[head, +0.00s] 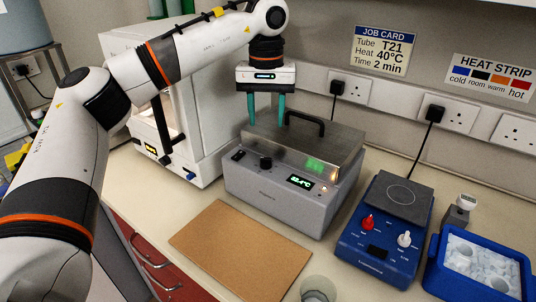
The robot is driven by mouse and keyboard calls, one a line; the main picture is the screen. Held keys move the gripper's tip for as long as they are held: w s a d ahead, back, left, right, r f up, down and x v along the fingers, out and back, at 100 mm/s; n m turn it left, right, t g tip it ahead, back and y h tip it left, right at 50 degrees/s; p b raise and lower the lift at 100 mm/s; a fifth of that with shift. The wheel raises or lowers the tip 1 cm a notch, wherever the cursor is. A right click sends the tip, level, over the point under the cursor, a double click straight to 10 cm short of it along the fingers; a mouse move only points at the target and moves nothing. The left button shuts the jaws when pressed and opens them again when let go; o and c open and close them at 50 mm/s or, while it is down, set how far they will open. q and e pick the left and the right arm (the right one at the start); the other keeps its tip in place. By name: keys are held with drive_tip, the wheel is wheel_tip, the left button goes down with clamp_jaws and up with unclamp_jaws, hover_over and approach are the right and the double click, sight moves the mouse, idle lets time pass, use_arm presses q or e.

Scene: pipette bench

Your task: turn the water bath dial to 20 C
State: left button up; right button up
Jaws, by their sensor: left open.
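The water bath (282,195) is a grey box with a steel lid and a black lid handle. Its black dial (265,163) is on the upper left of the front panel. A small green lit display (300,182) is to the right of the dial; its digits are too small to read surely. My left gripper (267,122) points down above the back left of the bath. Its two teal fingers are apart with nothing between them. It is above and behind the dial, not touching it. My right gripper is not in view.
A brown board (240,248) lies in front of the bath. A blue hotplate stirrer (385,230) stands to its right, with a blue ice tray (480,265) beyond. A white cabinet machine (190,110) stands close on the left. A cup (318,289) is at the front edge.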

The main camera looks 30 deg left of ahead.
sight(266, 158)
use_arm(q)
wheel_tip(266, 158, down, 10)
drive_tip(key=shift+s+f+p, duration=0.1)
drive_tip(key=shift+p, duration=0.3)
drive_tip(key=c, duration=1)
